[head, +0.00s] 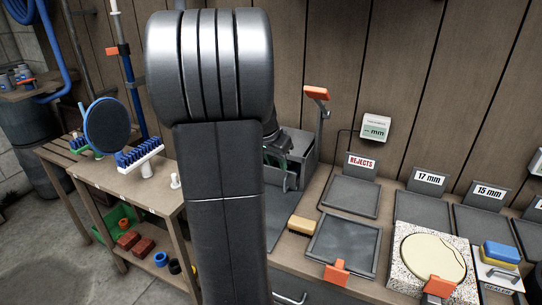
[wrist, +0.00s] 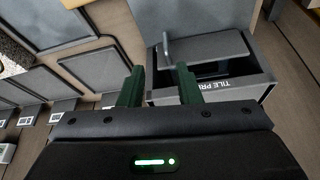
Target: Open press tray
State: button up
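The tile press (head: 305,145) is a grey box against the back wall in the head view, partly hidden behind my arm. An orange-tipped lever (head: 317,93) rises beside it. In the wrist view the press (wrist: 255,88) shows upside-down lettering reading "TILE PR". A grey plate (wrist: 215,47) with an upright bar (wrist: 167,48) at its edge lies at the press, above a dark opening; I cannot tell whether this plate is the tray. My gripper (wrist: 158,76) is open, its two green fingers apart at the press, with nothing seen held between them.
A rejects tray (head: 350,198), a tray labelled 17 mm (head: 424,212), a dark framed plate (head: 343,243) and a speckled block with a round disc (head: 433,257) occupy the bench. A side table (head: 125,180) stands left.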

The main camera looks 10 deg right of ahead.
aim_at(285, 179)
jog(key=x, duration=0.4)
jog(key=w+x, duration=0.1)
jog(key=x, duration=0.4)
jog(key=b+x, duration=0.1)
jog(key=x, duration=0.3)
jog(key=shift+w+d, duration=0.3)
jog(key=shift+w, duration=0.2)
jog(key=shift+c, duration=0.4)
grip_shut()
